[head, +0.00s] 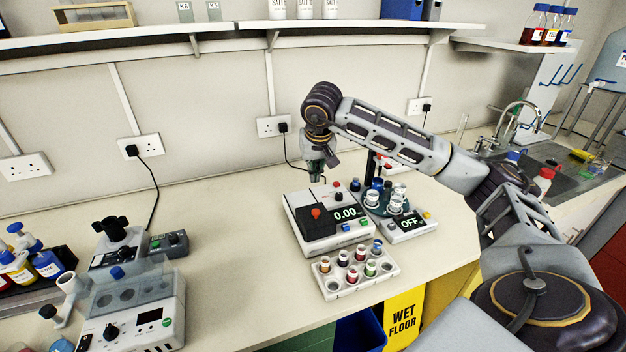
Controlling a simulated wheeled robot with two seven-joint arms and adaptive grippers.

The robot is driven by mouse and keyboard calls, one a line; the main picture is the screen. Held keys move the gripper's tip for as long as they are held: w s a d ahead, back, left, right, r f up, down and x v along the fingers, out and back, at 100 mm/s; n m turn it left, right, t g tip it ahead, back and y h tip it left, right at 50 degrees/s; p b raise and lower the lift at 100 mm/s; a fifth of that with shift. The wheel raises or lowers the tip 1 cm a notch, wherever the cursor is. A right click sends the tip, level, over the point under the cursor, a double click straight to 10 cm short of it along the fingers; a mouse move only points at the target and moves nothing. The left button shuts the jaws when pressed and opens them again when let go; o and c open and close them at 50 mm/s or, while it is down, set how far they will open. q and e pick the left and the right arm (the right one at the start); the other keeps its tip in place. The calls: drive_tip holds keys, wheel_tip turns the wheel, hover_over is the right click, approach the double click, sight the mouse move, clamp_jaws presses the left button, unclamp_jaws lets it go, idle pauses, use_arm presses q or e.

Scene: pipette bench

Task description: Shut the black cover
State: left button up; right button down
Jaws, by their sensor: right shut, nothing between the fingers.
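A white instrument (300,200) with a 0.00 display stands at the middle of the bench. A black cover (317,229) with a red knob sits at the front left of its top; I cannot tell whether it is open or shut. My right gripper (323,178) points down over the back of the instrument, behind the cover and apart from it. Its fingers are shut with nothing between them. My left gripper is not in view.
A rack (338,284) of small vials lies in front of the instrument. A device (408,230) showing OFF stands close on its right. A device with a clear lid (130,320) is at the left. Bare bench (225,230) lies between. A shelf (150,38) runs above.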

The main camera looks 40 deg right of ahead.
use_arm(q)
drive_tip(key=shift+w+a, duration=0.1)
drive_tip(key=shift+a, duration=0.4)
use_arm(e)
drive_tip(key=shift+s+a+r, duration=0.1)
drive_tip(key=shift+s+r, duration=0.1)
drive_tip(key=shift+r, duration=0.5)
use_arm(q)
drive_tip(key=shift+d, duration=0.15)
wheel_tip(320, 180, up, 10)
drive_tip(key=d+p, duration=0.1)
drive_tip(key=p, duration=0.9)
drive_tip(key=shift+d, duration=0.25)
use_arm(e)
wheel_tip(320, 180, up, 10)
